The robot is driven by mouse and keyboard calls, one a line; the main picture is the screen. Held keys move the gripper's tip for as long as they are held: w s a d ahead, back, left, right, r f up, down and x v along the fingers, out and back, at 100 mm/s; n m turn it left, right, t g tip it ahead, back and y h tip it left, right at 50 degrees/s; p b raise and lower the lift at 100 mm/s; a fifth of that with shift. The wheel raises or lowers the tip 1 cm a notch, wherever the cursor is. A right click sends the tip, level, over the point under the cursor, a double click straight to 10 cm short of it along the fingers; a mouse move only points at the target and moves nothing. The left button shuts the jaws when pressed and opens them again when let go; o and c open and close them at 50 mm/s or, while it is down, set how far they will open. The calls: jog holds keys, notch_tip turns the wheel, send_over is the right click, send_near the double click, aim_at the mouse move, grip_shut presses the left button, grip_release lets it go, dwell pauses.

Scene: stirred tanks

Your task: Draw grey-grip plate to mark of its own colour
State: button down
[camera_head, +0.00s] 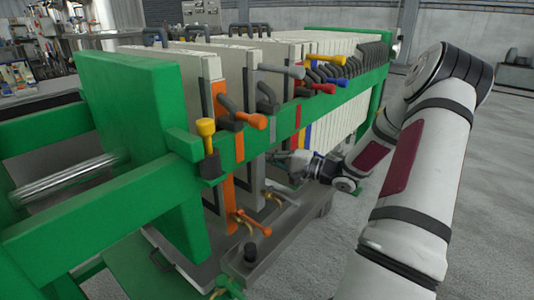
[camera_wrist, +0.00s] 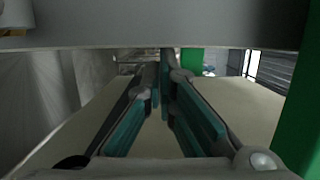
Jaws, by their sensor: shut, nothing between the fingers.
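The grey-grip plate (camera_head: 252,85) stands on edge in the row of cream plates, with a grey edge strip. Its grey grip (camera_head: 283,70) sticks out above the green side rail. My gripper (camera_head: 300,168) is below the rail, at the outer side of the plates and beyond the grey strip. It is partly hidden in the head view. In the wrist view my gripper (camera_wrist: 160,72) has its teal-padded fingers together, with nothing seen between them.
The green rail (camera_head: 345,95) runs above my gripper. An orange-grip plate (camera_head: 220,105) stands nearer, and red, blue and yellow grips (camera_head: 322,88) farther along. A yellow-topped lever (camera_head: 206,140) rises at the near end. A grey tray (camera_head: 290,235) with small valves lies below. Open floor is at right.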

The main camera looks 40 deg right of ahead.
jog(key=p, duration=0.2)
jog(key=shift+a+r+p, duration=0.15)
jog(key=shift+a+p, duration=0.2)
jog(key=shift+a, duration=0.05)
jog(key=shift+s+a+p, duration=0.1)
jog(key=shift+a+p, duration=0.05)
jog(key=shift+p, duration=0.3)
jog(key=shift+f, duration=0.2)
jog(key=shift+s, duration=0.1)
jog(key=v, duration=1.2)
